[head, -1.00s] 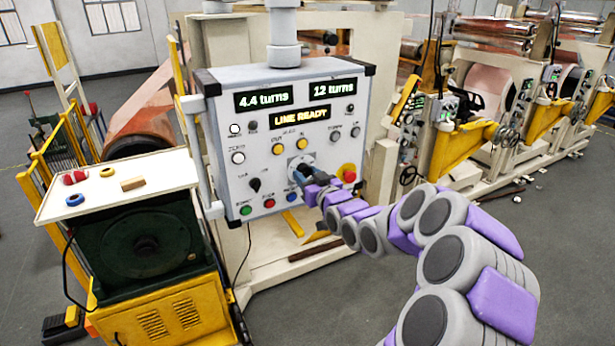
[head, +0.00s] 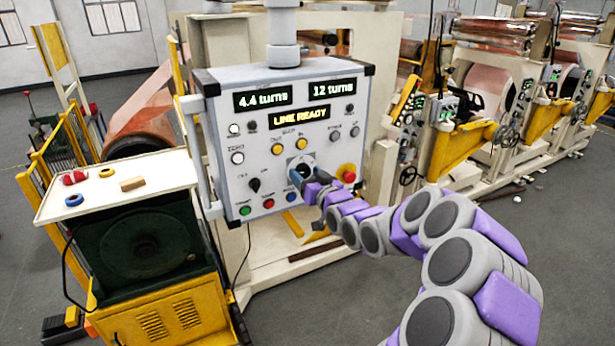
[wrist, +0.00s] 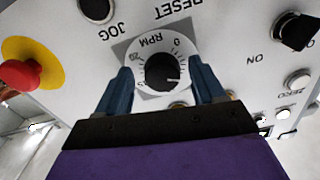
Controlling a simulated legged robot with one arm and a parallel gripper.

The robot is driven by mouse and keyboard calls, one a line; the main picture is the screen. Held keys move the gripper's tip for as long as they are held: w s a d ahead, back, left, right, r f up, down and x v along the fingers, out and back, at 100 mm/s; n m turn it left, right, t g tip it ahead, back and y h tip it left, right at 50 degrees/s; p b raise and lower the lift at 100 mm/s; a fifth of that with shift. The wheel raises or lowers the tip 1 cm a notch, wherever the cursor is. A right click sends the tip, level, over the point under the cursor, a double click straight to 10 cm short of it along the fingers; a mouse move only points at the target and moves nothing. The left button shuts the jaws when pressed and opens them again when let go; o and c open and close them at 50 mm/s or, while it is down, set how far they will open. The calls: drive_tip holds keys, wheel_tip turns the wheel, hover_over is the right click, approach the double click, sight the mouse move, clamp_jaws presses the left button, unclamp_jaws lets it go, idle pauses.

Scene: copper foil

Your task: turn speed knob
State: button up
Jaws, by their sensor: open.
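The speed knob (wrist: 162,72) is a round black dial with a white pointer, set in a white ring marked RPM. In the wrist view it sits between the two blue fingers of my gripper (wrist: 160,84), with a gap on each side. The pointer is toward the lower right of the dial. In the head view my gripper (head: 294,178) is at the lower middle of the control panel (head: 220,120), and the knob is partly hidden behind it.
A red emergency button on a yellow plate (wrist: 50,68) is left of the knob in the wrist view. A black knob (wrist: 296,30) is at the upper right. In the head view a white-topped cart (head: 165,172) stands left of the panel. The display reads LINE READY.

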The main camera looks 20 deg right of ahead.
drive_tip(key=shift+s, duration=0.15)
drive_tip(key=s+b, duration=0.6)
drive_tip(key=s, duration=1.1)
drive_tip(key=shift+d+b, duration=0.35)
drive_tip(key=shift+f, duration=0.2)
drive_tip(key=s+a+f+n+g+b, duration=0.1)
drive_tip(key=s+a+f+g+b, duration=0.15)
drive_tip(key=a+f+g, duration=0.4)
drive_tip(key=s+a+f+g+b, duration=0.2)
drive_tip(key=s+f+g, duration=0.15)
drive_tip(key=f, duration=0.65)
drive_tip(key=s+a+f+g+b, duration=0.1)
drive_tip(key=s+a+f+g, duration=0.1)
drive_tip(key=s, duration=0.7)
drive_tip(key=s+a+f+g+b, duration=0.2)
drive_tip(key=s+a+f+g, duration=0.1)
drive_tip(key=s, duration=0.6)
drive_tip(key=s+a+f+g+b, duration=0.2)
drive_tip(key=s+a+g, duration=0.2)
drive_tip(key=s, duration=0.5)
drive_tip(key=shift+a+f+g+h, duration=0.3)
drive_tip(key=shift+a+f+g, duration=0.1)
drive_tip(key=shift+a, duration=0.85)
